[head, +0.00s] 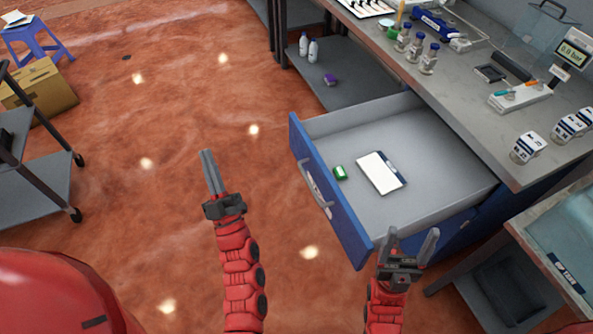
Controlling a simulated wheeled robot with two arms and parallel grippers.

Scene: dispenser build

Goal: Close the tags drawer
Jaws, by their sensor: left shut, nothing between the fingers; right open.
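The drawer (330,197) with a blue front and grey inside stands pulled well out from under the workbench. A metal bar handle (317,184) is on its front, with a label beside it. A white and blue tag or card (381,172) and a small green item (341,173) lie inside on the drawer floor. My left gripper (208,160) is shut and empty, over the floor to the left of the drawer front, apart from it. My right gripper (414,239) is open and empty, near the drawer's front corner; whether it touches the drawer I cannot tell.
The grey workbench top (470,110) holds capped vials (428,60), white dispensers (527,147) and a display (571,54). A lower shelf (345,72) holds bottles. A cart (35,160), a cardboard box (42,85) and a blue stool (38,40) stand at left. The red floor between is clear.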

